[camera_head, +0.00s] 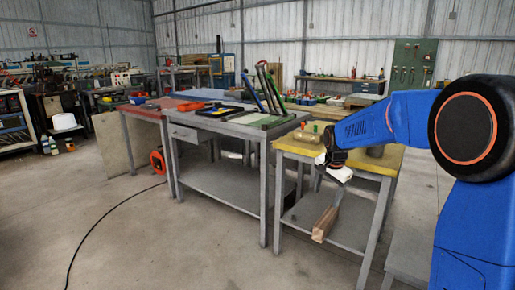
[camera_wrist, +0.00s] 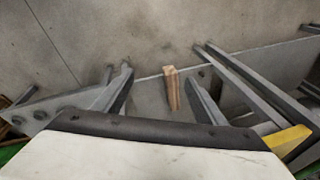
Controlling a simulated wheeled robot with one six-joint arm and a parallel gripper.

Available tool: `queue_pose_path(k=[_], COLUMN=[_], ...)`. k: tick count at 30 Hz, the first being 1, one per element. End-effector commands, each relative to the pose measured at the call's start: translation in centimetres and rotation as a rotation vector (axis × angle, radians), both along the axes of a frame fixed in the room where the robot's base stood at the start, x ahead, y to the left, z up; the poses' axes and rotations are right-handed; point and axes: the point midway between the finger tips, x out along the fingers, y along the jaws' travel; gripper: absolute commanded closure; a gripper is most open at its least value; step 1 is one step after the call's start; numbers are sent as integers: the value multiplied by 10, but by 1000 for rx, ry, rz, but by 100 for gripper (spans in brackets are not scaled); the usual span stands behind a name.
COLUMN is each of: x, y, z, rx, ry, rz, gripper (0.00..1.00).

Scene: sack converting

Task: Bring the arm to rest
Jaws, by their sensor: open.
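My arm (camera_head: 385,118) reaches in from the right in the head view, bent down at the wrist. My gripper (camera_head: 340,174) points downward at the front edge of the yellow-topped table (camera_head: 383,164); its white end shows just below the tabletop height. It is open, and I see nothing held in it. In the wrist view its white and black body fills the bottom. A wooden block (camera_head: 325,224) lies on the table's lower shelf, below the gripper; it also shows in the wrist view (camera_wrist: 172,88), clear of the gripper.
A grey workbench (camera_head: 205,122) with tools and frames on top stands left of the yellow-topped table. A red-topped bench (camera_head: 155,107) is beyond it. A black cable (camera_head: 95,228) crosses the floor at left. The floor in front is otherwise open.

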Motion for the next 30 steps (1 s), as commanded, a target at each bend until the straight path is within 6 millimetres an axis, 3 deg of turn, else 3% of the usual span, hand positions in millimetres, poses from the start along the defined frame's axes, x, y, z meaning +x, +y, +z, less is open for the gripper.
queue_pose_path(k=[6, 15, 22, 30], x=[-70, -165, -238, -320], y=[-7, -15, -20, -24], z=[34, 60, 66, 58], rx=[-36, -90, -138, -197], ry=[-23, -52, -73, -96], rz=[132, 318, 458, 623], gripper=[35, 35, 35, 35])
